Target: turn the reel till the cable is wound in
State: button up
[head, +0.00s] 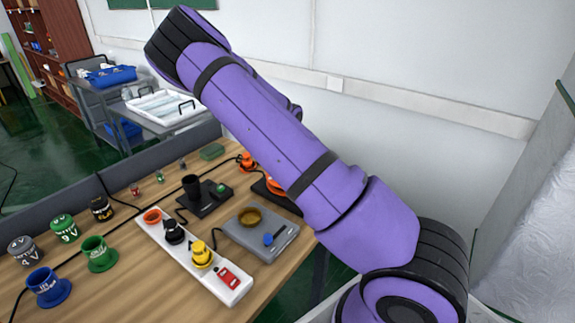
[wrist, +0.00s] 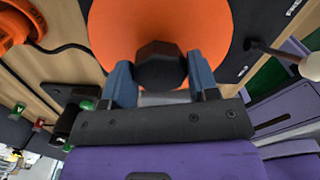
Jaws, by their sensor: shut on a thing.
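In the wrist view the orange reel (wrist: 112,32) is a large round disc that fills the top middle. A black faceted knob (wrist: 160,52) stands out at its centre. The two blue-grey fingers of my gripper (wrist: 160,68) are shut on this knob, one on each side. A dark cable (wrist: 55,48) runs from an orange part (wrist: 22,22) at the upper left towards the reel; where it ends is hidden. In the head view the reel's orange edge (head: 275,187) shows beside my purple arm, which hides my gripper and most of the reel.
A black rod with a pale ball end (wrist: 306,64) stands right of the reel. On the wooden table (head: 120,285) are a white power strip (head: 180,245), a grey scale (head: 280,240), a black stand (head: 208,205) and several coloured plugs. A wall is behind.

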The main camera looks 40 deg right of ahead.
jog(key=shift+m, duration=1.4)
jog(key=o, duration=1.3)
notch_tip(320, 180, up, 11)
jog(key=shift+f, duration=0.15)
jog(key=shift+c, duration=0.2)
